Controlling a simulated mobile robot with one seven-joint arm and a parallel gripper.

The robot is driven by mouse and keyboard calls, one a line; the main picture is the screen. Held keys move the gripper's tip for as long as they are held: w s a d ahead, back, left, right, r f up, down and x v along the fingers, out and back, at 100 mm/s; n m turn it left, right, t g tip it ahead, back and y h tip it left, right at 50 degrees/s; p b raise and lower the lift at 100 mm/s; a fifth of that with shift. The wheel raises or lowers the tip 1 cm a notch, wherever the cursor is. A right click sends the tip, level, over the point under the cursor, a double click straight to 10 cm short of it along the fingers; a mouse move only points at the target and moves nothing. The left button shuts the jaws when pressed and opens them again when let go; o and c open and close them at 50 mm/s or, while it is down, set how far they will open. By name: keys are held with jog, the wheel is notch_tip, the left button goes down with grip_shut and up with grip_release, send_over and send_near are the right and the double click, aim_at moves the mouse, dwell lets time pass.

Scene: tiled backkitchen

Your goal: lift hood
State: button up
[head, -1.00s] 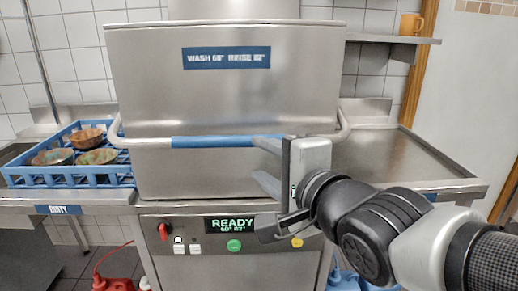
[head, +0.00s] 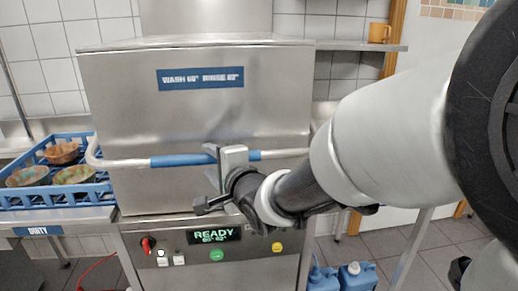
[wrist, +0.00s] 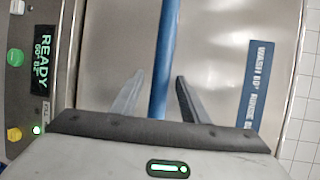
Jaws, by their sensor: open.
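The stainless steel hood (head: 193,115) of the dishwasher is down on its base. A curved bar handle with a blue sleeve (head: 178,160) runs across its front; the sleeve also shows in the wrist view (wrist: 168,35). My gripper (head: 208,161) is open at the handle, right of its middle. In the wrist view, its two fingers (wrist: 160,78) stand on either side of the blue sleeve, with gaps visible. I cannot tell how deep the bar sits between them. My gripper and arm hide part of the handle's right side.
A blue rack (head: 50,190) with several bowls stands on the left table. The control panel (head: 215,252) reads READY below the hood. Blue canisters (head: 357,276) stand on the floor below right.

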jog(key=shift+x, duration=1.2)
grip_shut()
jog(key=shift+r, duration=0.1)
